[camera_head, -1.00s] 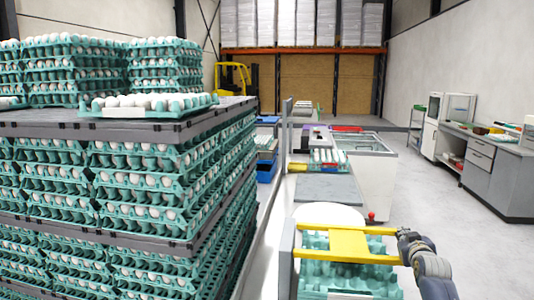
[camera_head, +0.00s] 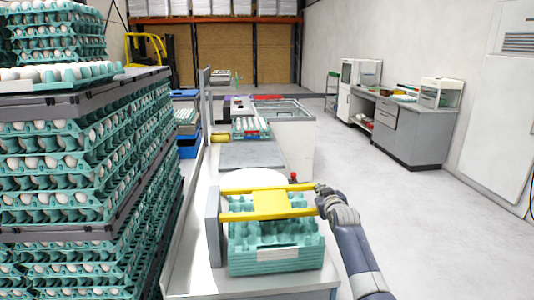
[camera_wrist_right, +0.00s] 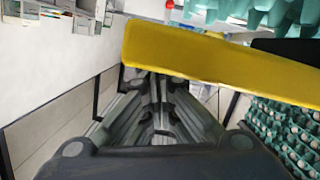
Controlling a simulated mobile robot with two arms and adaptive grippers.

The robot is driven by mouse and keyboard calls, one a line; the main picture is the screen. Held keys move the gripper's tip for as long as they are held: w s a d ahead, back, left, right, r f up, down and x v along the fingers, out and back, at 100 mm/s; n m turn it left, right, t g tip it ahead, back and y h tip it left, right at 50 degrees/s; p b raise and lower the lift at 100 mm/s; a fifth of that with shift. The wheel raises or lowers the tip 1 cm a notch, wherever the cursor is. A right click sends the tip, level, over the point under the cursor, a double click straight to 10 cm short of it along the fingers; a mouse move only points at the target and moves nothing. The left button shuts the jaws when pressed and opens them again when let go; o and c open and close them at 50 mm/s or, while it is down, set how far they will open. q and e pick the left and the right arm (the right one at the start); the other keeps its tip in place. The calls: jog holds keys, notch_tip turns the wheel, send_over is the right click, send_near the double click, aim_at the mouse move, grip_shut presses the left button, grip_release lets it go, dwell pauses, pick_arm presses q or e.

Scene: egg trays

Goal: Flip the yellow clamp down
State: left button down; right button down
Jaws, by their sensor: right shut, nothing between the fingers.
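The yellow clamp (camera_head: 270,203) is a frame of two bars joined by a plate. It lies roughly level over a stack of teal egg trays (camera_head: 277,256) on the near counter. Its left end meets a grey upright plate (camera_head: 213,228). My right gripper (camera_head: 322,190) is at the clamp's right end, shut, with nothing between its fingers. In the right wrist view the yellow bar (camera_wrist_right: 220,62) crosses just beyond my right gripper's fingers (camera_wrist_right: 160,85); I cannot tell whether they touch. My left gripper is not in view.
Tall stacks of egg trays (camera_head: 70,180) stand on the left. A round white disc (camera_head: 255,179) and a red knob (camera_head: 293,177) sit behind the clamp. A grey workbench (camera_head: 412,130) stands at the right wall. The floor to the right is clear.

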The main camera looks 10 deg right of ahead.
jog(key=s+a+r+p, duration=0.1)
jog(key=s+r, duration=0.5)
jog(key=s, duration=0.3)
jog(key=shift+s+a+r+p, duration=0.15)
jog(key=shift+s+p, duration=0.2)
dwell(0.4)
